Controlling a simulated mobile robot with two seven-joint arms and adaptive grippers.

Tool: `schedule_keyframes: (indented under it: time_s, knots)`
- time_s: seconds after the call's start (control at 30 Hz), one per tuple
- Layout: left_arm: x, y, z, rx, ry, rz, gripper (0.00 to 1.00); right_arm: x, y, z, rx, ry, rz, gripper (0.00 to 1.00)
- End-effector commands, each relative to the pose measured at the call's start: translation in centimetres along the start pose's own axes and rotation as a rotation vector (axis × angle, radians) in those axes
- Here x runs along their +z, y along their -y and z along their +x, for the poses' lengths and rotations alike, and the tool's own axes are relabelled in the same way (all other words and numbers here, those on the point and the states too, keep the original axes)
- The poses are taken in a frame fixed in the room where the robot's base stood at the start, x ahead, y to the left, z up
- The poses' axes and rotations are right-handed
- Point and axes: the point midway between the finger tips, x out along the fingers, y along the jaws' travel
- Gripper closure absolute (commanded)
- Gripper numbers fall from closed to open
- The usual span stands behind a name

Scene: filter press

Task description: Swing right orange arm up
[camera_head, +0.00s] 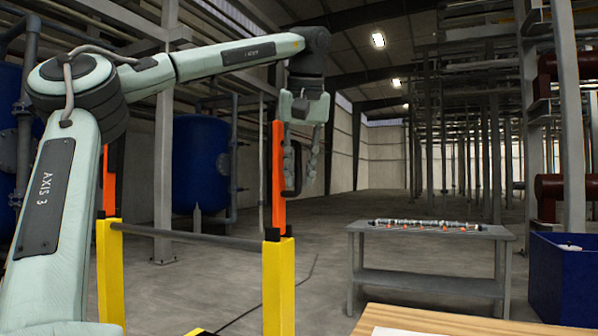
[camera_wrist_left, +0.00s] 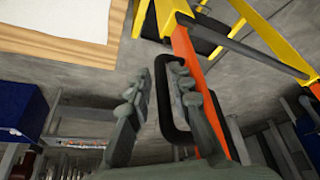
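The right orange arm (camera_head: 278,178) stands upright on the right yellow post (camera_head: 278,285) in the head view. A black loop handle (camera_wrist_left: 164,105) is fixed to its side. In the left wrist view the orange arm (camera_wrist_left: 192,75) slants beside the handle. My left gripper (camera_head: 301,172) points down at the handle. Its fingers are apart, with the handle's outer bar between them and a visible gap to one finger. I cannot tell whether the other finger touches the handle. The left orange arm (camera_head: 109,185) is upright and partly hidden by my left arm. My right gripper is not in view.
A grey horizontal bar (camera_head: 190,237) joins the yellow posts. A grey table (camera_head: 430,285) with a long slim part on it stands to the right. A blue bin (camera_head: 563,285) and a wooden-edged surface (camera_head: 430,322) are at the lower right. Open floor lies behind.

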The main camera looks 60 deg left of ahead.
Motion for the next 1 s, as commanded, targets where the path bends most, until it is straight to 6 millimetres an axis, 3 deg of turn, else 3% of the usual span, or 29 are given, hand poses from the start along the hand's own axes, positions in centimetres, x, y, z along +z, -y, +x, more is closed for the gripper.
schedule_keyframes:
  time_s: [0.23, 0.7, 1.0]
  knots:
    - [-0.1, 0.0, -1.4, 0.001, -0.003, -0.003, 0.80, -0.2, -0.2, 0.0, 0.003, -0.002, -0.004, 0.80]
    - [0.0, -0.2, -10.4, 0.002, -0.002, 0.001, 0.80, 0.0, -0.1, 0.0, 0.001, -0.001, -0.001, 0.80]
    - [0.0, 0.0, -12.0, 0.000, 0.000, 0.000, 0.80, 0.0, -0.1, 0.0, 0.001, -0.001, -0.001, 0.80]
